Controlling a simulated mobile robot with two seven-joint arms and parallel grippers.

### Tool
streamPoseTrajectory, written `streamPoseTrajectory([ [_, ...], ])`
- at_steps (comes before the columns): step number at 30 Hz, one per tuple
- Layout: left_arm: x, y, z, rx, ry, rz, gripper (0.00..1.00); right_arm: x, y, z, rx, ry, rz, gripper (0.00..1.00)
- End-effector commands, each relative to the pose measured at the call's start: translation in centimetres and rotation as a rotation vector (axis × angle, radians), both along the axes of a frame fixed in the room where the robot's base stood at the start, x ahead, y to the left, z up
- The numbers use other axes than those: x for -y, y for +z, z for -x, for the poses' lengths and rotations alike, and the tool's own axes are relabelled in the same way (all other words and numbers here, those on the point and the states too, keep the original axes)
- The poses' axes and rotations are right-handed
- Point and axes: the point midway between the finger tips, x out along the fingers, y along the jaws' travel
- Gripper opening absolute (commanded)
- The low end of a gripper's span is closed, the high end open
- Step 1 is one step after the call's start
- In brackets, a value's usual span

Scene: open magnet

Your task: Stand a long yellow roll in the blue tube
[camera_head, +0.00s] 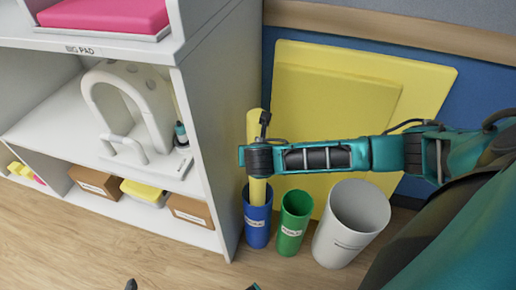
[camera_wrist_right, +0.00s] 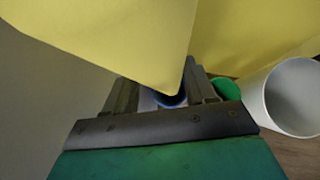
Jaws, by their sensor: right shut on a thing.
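The long yellow roll (camera_head: 256,190) stands nearly upright in the head view. Its lower end is at the mouth of the blue tube (camera_head: 257,228); how deep it reaches inside cannot be told. My right gripper (camera_head: 259,158) is shut on the roll well above the tube. In the right wrist view the roll (camera_wrist_right: 110,35) fills the upper left, in front of my right gripper's fingers (camera_wrist_right: 165,92), with part of the blue tube (camera_wrist_right: 172,101) beyond. Only small dark tips at the bottom edge of the head view may belong to my left gripper; its state is unclear.
A green tube (camera_head: 293,225) and a larger white bin (camera_head: 345,232) stand to the right of the blue tube. A white shelf unit (camera_head: 205,130) rises close on the left. Yellow panels (camera_head: 420,85) lean against the wall behind. Wooden floor in front is mostly clear.

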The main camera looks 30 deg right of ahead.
Motion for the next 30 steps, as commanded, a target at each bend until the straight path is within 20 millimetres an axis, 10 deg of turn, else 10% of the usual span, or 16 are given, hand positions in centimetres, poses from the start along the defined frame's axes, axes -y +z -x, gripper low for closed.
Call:
streamPoseTrajectory([
  [30,0.5,-2.3,-0.5,0.007,-0.009,0.008,0.81,0.0,-7.3,0.0,0.000,-0.001,0.001,0.13],
])
